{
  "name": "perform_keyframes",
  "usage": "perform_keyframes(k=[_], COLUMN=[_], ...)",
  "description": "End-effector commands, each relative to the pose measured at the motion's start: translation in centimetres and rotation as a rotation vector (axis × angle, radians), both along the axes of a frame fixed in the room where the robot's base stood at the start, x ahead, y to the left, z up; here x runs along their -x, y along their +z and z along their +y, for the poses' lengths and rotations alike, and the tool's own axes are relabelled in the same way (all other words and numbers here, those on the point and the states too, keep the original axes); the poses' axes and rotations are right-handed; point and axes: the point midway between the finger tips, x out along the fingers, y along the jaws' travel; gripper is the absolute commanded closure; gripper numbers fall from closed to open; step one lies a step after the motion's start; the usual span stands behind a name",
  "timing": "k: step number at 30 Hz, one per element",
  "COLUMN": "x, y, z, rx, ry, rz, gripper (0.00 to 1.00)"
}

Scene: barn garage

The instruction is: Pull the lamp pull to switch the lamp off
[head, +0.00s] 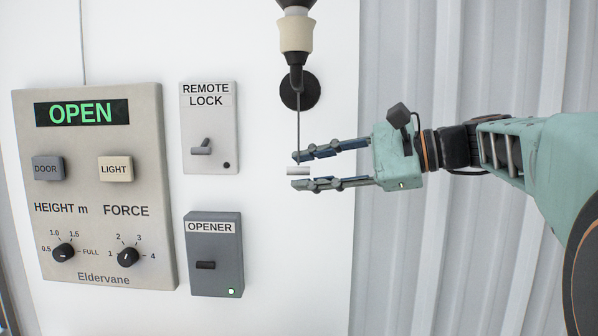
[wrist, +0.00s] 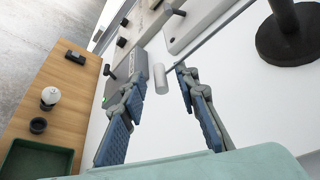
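The lamp pull (head: 298,171) is a small whitish cylinder at the end of a thin dark cord (head: 298,125). The cord hangs from the lamp's dark arm with a cream socket (head: 296,34) at the top of the head view. My gripper (head: 303,170) reaches in from the right, with one finger above and one below the pull. The fingers are apart, and the pull sits near the fingertips. In the wrist view the pull (wrist: 160,78) shows between the two open fingers, with gaps on both sides.
Left of my gripper, the white wall carries a REMOTE LOCK switch (head: 210,128), an OPENER box (head: 214,253) and a large OPEN panel (head: 95,190). The lamp's round black mount (head: 300,90) is just above. The wrist view shows a wooden bench (wrist: 62,100) with a green tray (wrist: 38,160).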

Motion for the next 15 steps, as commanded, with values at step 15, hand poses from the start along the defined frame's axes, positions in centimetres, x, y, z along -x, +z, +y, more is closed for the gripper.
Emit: perform_keyframes(k=[15], x=[-0.8], y=[-0.5], z=[1.9], rx=[0.001], ry=[-0.001], rz=[0.000], gripper=[0.71])
